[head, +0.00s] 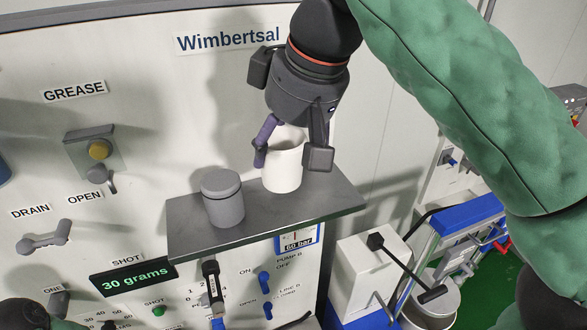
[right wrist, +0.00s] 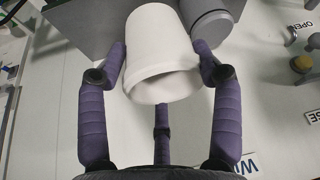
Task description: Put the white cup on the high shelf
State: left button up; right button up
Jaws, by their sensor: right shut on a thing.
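The white cup (head: 284,172) is upright over the grey shelf (head: 265,228) on the panel, right of a grey lidded canister (head: 223,198). Its base looks at or just above the shelf top; I cannot tell if it touches. My right gripper (head: 289,157) comes from above and is shut on the cup, with fingers on both sides. In the right wrist view the cup (right wrist: 158,50) sits between the purple fingers of the gripper (right wrist: 160,65), its open rim facing the palm. My left gripper is not in view; only a dark arm part shows at the bottom left.
The canister also shows close beside the cup in the right wrist view (right wrist: 215,22). Panel knobs, levers and a "30 grams" display (head: 133,277) lie left of and below the shelf. A white box (head: 366,272) stands at the lower right. The shelf's right end is bare.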

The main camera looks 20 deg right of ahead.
jog(key=shift+w+d+f+p, duration=0.1)
jog(key=shift+w+d+f, duration=0.9)
jog(key=shift+f, duration=0.75)
jog(key=shift+w+d+f+p, duration=0.15)
jog(key=shift+w+d+f, duration=0.5)
jog(key=shift+w+f, duration=0.8)
jog(key=shift+w+d+f+p, duration=0.1)
jog(key=shift+w+d+f, duration=0.75)
jog(key=shift+f, duration=1.2)
jog(key=shift+f, duration=0.15)
jog(key=o, duration=1.3)
jog(key=v, duration=1.2)
jog(key=shift+r, duration=0.2)
